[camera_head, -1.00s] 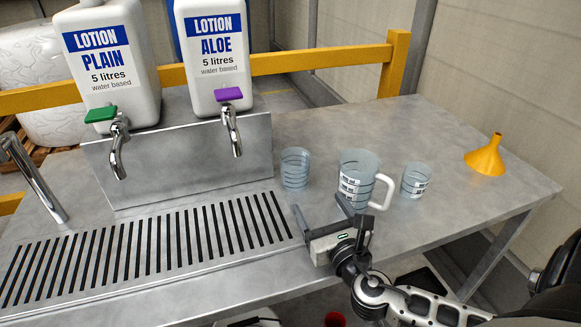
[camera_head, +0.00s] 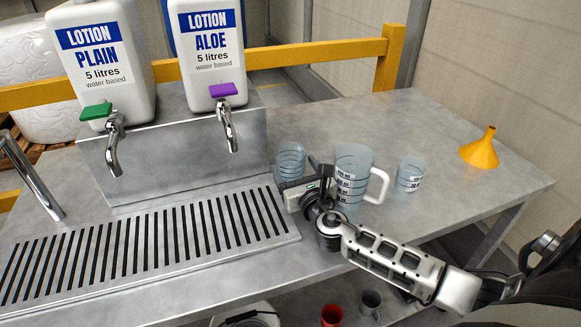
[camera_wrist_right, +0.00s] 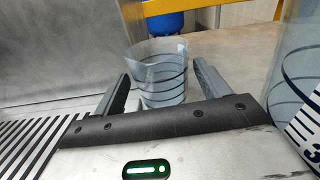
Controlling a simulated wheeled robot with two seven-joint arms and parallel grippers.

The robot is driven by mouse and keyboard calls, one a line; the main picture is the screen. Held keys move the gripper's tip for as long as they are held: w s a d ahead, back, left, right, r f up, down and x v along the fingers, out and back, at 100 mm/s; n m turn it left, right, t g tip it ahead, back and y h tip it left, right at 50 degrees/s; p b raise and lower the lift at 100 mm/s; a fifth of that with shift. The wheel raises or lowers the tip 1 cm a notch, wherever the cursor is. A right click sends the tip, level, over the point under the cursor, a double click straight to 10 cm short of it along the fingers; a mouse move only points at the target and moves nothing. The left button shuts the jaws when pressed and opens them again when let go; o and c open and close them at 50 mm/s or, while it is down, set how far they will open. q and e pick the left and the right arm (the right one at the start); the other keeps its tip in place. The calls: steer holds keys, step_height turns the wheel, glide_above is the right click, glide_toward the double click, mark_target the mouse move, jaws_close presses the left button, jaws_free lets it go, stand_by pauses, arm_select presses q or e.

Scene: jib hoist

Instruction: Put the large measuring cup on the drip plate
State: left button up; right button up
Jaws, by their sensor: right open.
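The large measuring cup (camera_head: 353,165) stands upright on the metal table, with its white handle on the right. It also shows at the right edge of the wrist view (camera_wrist_right: 297,85). A mid-sized clear cup (camera_head: 290,158) stands to its left, and a small one (camera_head: 409,174) to its right. My right gripper (camera_wrist_right: 160,72) is open, low at the table. Its fingers point toward the mid-sized cup (camera_wrist_right: 160,85), which appears between them; contact cannot be told. The gripper overlaps the large cup's lower left in the head view. The slotted drip plate (camera_head: 262,258) is bare. My left gripper is not in view.
Two lotion containers, plain (camera_head: 103,55) and aloe (camera_head: 208,50), stand behind a metal panel (camera_head: 185,160), with taps over the drip plate. A yellow funnel (camera_head: 480,150) stands at the table's right. The back right of the table is clear.

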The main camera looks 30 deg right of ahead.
steer(key=c, duration=0.8)
